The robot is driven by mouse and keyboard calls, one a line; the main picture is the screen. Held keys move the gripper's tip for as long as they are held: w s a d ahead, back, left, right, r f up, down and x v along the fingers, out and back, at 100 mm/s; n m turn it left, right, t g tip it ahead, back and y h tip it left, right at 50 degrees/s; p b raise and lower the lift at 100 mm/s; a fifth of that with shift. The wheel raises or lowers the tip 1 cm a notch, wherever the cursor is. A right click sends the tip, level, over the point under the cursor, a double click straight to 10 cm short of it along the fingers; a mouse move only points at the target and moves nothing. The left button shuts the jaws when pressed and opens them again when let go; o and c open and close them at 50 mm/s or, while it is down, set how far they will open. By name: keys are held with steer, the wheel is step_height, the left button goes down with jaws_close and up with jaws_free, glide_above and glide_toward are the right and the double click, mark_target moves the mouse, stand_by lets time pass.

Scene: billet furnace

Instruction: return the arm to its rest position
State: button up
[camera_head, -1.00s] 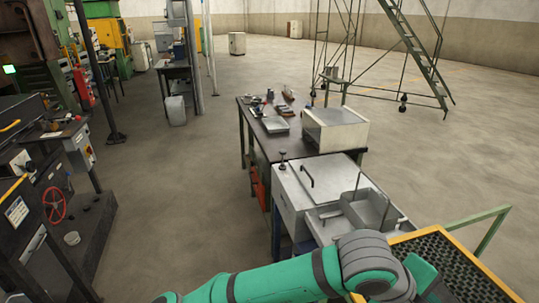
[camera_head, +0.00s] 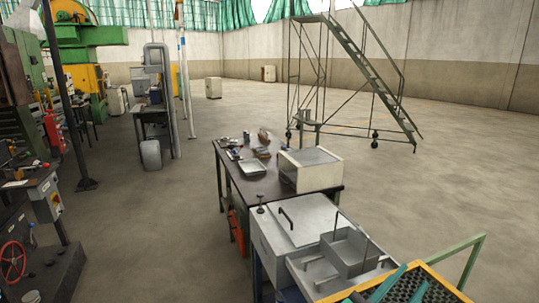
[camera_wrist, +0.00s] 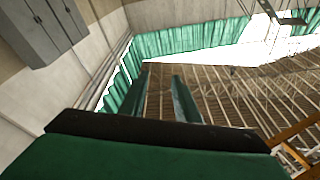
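My gripper (camera_wrist: 160,80) shows in the wrist view with its two green fingers apart and nothing between them. It points up toward the roof beams and the green curtains. In the head view, green parts of my arm (camera_head: 388,284) show only at the bottom edge, in front of the yellow-framed dark grating (camera_head: 447,287). The rest of my arm is out of the head view.
A metal box with a lid (camera_head: 303,222) and an open tray section stands front centre. Behind it is a dark workbench (camera_head: 262,184) with a white box (camera_head: 310,170). A rolling staircase (camera_head: 370,75) stands at the back. The floor at left centre is clear.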

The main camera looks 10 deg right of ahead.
steer(key=s+a+f+n+t+y, duration=0.3)
steer(key=a+f+n+t+y, duration=0.5)
steer(key=a+f+n+y, duration=0.8)
steer(key=s+a+f+g+y, duration=0.1)
steer(key=s+a+f, duration=0.7)
steer(key=s, duration=0.3)
steer(key=s+a+f+g+y, duration=0.1)
steer(key=s+a+f, duration=0.7)
steer(key=s, duration=0.4)
steer(key=shift+s+a, duration=0.3)
steer(key=shift+a, duration=0.1)
steer(key=shift+d, duration=0.1)
